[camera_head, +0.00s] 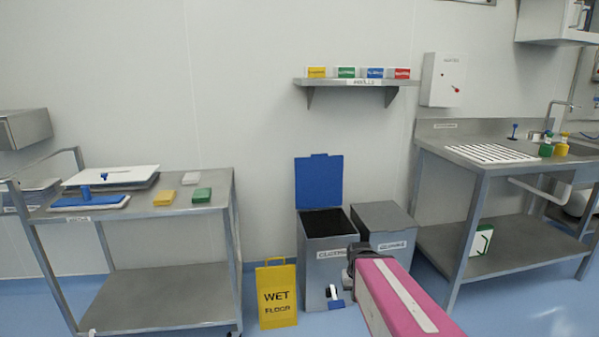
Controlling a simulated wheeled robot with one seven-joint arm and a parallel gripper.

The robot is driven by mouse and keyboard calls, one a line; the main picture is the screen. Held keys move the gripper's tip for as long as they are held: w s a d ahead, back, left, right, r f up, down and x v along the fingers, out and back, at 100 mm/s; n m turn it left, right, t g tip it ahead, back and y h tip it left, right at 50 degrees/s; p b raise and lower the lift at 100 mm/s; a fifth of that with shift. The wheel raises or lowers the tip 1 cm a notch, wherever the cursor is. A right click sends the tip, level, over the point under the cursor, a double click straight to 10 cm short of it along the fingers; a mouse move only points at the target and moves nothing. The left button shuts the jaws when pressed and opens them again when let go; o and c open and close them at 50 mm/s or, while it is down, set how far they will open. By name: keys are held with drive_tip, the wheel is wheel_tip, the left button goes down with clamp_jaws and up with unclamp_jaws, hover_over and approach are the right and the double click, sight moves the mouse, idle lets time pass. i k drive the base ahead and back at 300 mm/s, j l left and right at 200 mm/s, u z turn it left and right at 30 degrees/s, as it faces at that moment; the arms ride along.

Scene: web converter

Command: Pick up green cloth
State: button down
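A small folded green cloth (201,195) lies flat near the right end of the top of the metal cart (215,178) at the left. A yellow cloth (164,198) and a white one (190,178) lie just beside it on its left. My pink arm reaches in from the bottom right to a dark joint in front of the bins, well to the right of the cart. A small black, white and blue part (335,299) shows low in front of the bin. I cannot tell if it is my gripper or part of the bin, and no fingers are clear.
A blue board (90,202) and white trays share the cart top. A yellow wet floor sign (277,293) stands between the cart and a grey bin (327,241) with its blue lid (319,182) raised. A sink bench (448,140) is at right. The wall shelf (360,82) holds several coloured boxes.

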sight(200, 196)
drive_tip(key=u, duration=1.25)
drive_tip(key=z, duration=0.6)
drive_tip(key=j+z, duration=1.2)
drive_tip(key=k+j+z, duration=0.1)
drive_tip(key=j+z, duration=0.2)
drive_tip(key=z, duration=0.15)
